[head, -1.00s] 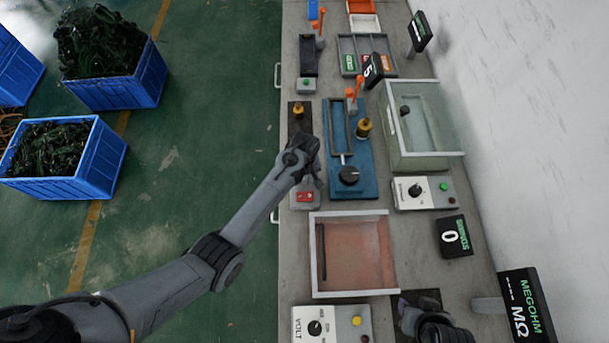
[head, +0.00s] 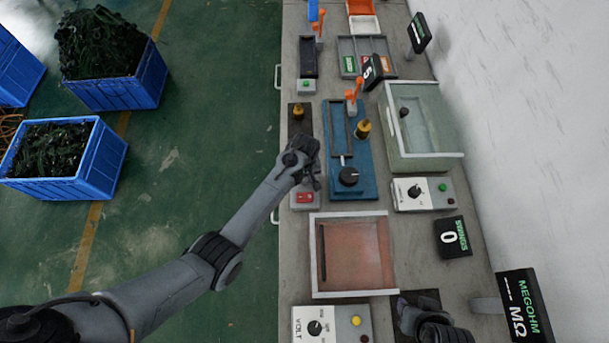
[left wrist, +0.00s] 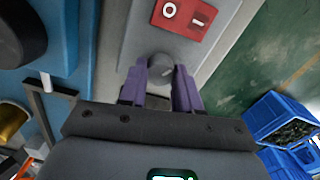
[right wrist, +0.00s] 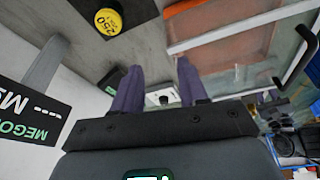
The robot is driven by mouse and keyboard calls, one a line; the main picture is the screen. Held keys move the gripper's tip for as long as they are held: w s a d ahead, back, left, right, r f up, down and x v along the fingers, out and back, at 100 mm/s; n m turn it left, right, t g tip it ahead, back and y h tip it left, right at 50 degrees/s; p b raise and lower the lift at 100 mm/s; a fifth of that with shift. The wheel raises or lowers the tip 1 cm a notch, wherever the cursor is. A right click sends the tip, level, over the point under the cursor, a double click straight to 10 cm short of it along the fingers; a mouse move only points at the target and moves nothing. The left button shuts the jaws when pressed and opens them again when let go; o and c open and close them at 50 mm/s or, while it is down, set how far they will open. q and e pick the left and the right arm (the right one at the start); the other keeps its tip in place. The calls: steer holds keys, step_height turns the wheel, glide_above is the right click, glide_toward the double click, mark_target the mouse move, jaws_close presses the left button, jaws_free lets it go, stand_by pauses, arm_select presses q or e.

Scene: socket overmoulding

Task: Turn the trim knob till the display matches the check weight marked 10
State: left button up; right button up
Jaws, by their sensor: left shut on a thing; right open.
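My left gripper (head: 314,183) is by the grey box with a red rocker switch (head: 304,197). In the left wrist view its purple fingers (left wrist: 170,85) are shut on a small round grey knob (left wrist: 160,67), which I take for the trim knob. A black tilted display (head: 372,71) shows what looks like a 5. Brass weights stand on a dark plate (head: 298,111) and on the blue fixture (head: 363,128); their marks are too small to read, so I cannot tell which is marked 10. My right gripper (right wrist: 158,88) is open and empty.
The blue fixture (head: 368,185) with a large black knob (head: 348,176) stands right of the left gripper. A clear-walled tray (head: 352,255) lies nearer. A SWINGS display (head: 453,237) reads 0. A weight marked 250 (right wrist: 108,22) shows in the right wrist view.

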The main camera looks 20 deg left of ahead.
arm_select(q)
steer(key=m+p, duration=0.2)
steer(key=shift+r+m, duration=0.1)
steer(key=shift+m, duration=0.2)
steer(key=shift+m+p, duration=0.5)
steer(key=shift+m, duration=0.6)
steer(key=o, duration=1.1)
steer(key=shift+c, duration=0.2)
steer(key=shift+r, duration=0.2)
step_height(320, 180, up, 10)
steer(key=p, duration=0.1)
steer(key=shift+p, duration=0.3)
